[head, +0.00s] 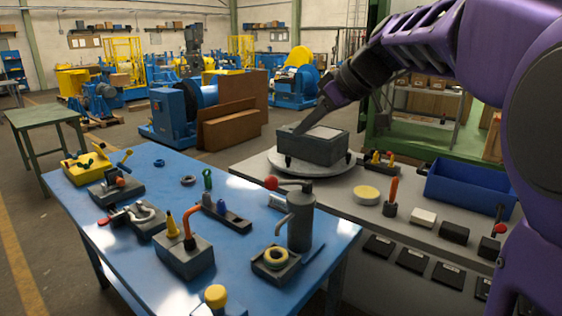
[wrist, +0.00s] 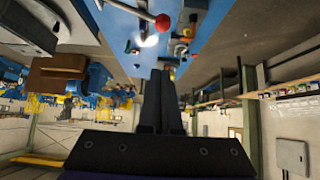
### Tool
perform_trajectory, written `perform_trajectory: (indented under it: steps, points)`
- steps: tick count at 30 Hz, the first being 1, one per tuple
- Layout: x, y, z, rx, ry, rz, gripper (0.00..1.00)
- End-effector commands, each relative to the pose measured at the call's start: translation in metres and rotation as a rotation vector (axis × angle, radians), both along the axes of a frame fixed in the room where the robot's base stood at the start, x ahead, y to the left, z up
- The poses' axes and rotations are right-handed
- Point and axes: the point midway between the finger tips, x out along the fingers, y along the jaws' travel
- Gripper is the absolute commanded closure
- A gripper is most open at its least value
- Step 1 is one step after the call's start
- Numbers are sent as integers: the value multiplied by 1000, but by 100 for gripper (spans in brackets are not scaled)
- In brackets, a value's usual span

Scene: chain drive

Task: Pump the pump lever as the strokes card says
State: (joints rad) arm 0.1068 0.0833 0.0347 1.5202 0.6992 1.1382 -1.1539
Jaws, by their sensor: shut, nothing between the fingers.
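The pump (head: 301,222) is a dark grey upright cylinder with a side spout, standing on the right part of the blue table. Its lever (head: 291,183) runs left from the top and ends in a red ball (head: 271,183). A red ball on a rod (wrist: 162,22) shows at the top of the wrist view and looks like this lever. A small pale card (head: 278,202) lies beside the pump; it may be the strokes card, but its text is too small to read. My gripper (head: 298,130) is shut and empty, away from the lever, beyond it in the head view. Its fingers (wrist: 160,72) show in the wrist view.
A grey box (head: 313,150) sits on a round turntable (head: 345,163) on the grey bench, near my gripper. A blue bin (head: 470,192) stands at the right.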

Motion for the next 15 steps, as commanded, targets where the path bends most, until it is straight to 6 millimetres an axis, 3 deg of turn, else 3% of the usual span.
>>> perform_trajectory:
  steps: [5,15]
  points:
    - [7,10,-13,0,5,2,100]
    - [38,50,-63,0,5,3,100]
